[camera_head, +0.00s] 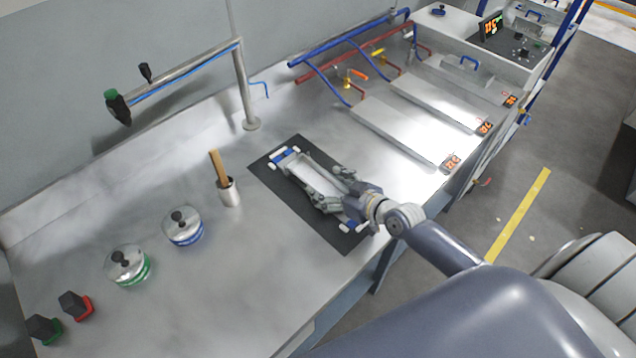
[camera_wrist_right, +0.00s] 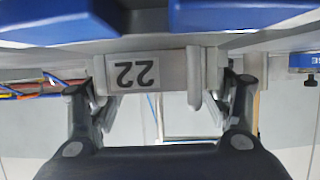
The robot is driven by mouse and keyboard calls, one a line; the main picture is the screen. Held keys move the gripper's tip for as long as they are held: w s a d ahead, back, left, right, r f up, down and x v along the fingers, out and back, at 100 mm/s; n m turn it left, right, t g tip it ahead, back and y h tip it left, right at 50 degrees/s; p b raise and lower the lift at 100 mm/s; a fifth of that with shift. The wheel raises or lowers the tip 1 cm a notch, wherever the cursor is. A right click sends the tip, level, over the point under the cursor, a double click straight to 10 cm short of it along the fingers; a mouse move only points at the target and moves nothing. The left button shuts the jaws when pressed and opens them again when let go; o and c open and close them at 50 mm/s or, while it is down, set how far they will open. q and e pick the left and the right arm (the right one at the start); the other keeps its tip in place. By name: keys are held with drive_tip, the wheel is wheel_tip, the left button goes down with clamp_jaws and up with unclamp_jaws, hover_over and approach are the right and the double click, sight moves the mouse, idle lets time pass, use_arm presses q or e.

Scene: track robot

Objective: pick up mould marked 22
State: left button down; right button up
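The mould marked 22 (camera_head: 308,172) is a pale, long piece lying on a black mat (camera_head: 270,180) on the bench, with blue and white pieces at its ends. In the right wrist view its label block (camera_wrist_right: 133,76) shows the number 22 upside down. My right gripper (camera_head: 335,188) is low over the near part of the mould. Its two fingers are wide apart, one at each side of the label block (camera_wrist_right: 165,100); whether the pads touch it is unclear. The gripper hides part of the mould. My left gripper is out of view.
A cup with a wooden-handled tool (camera_head: 228,192), a blue-banded pot (camera_head: 183,226) and a green-banded pot (camera_head: 128,264) stand left of the mat. Metal plates with orange displays (camera_head: 402,132) lie to the right. A pipe post (camera_head: 245,90) rises behind the mat.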

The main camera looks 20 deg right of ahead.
drive_tip(key=c, duration=0.4)
drive_tip(key=shift+w+r, duration=0.15)
drive_tip(key=shift+r, duration=0.1)
